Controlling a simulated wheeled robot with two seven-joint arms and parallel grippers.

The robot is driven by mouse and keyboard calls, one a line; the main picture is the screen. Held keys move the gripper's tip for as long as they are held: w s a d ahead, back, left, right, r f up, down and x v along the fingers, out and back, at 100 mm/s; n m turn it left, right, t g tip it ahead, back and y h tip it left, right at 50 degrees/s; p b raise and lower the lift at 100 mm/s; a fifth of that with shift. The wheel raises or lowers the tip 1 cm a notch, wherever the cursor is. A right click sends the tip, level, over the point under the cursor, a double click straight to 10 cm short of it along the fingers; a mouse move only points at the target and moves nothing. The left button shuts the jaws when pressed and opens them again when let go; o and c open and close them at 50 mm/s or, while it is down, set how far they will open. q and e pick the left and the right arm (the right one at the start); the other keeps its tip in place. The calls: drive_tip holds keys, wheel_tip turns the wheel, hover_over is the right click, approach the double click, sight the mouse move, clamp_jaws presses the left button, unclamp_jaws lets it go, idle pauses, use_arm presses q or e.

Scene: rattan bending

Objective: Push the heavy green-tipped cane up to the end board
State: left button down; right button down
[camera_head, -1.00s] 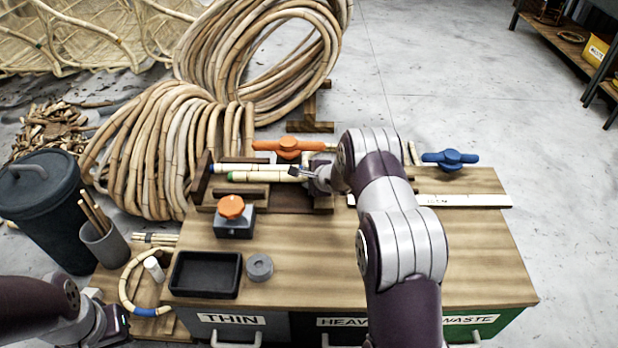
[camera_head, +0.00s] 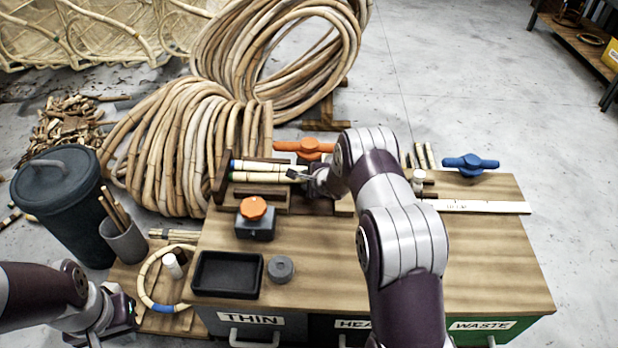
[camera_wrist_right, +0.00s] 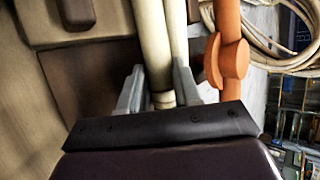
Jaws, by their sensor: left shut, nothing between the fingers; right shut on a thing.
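My left gripper (camera_head: 128,308) is shut and empty, low at the left.
An orange clamp handle (camera_head: 305,147) stands just behind the canes. An orange-knobbed block (camera_head: 255,222), a black tray (camera_head: 227,275) and a grey ring (camera_head: 280,269) sit in front. A blue handle (camera_head: 470,163) and a white ruler (camera_head: 480,207) are at the right. The front right bench top is clear.

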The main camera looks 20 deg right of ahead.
drive_tip(key=shift+a, duration=0.15)
drive_tip(key=c, duration=0.7)
unclamp_jaws()
drive_tip(key=shift+w, duration=0.1)
drive_tip(key=shift+p+v, duration=3)
drive_tip(key=shift+v, duration=3.35)
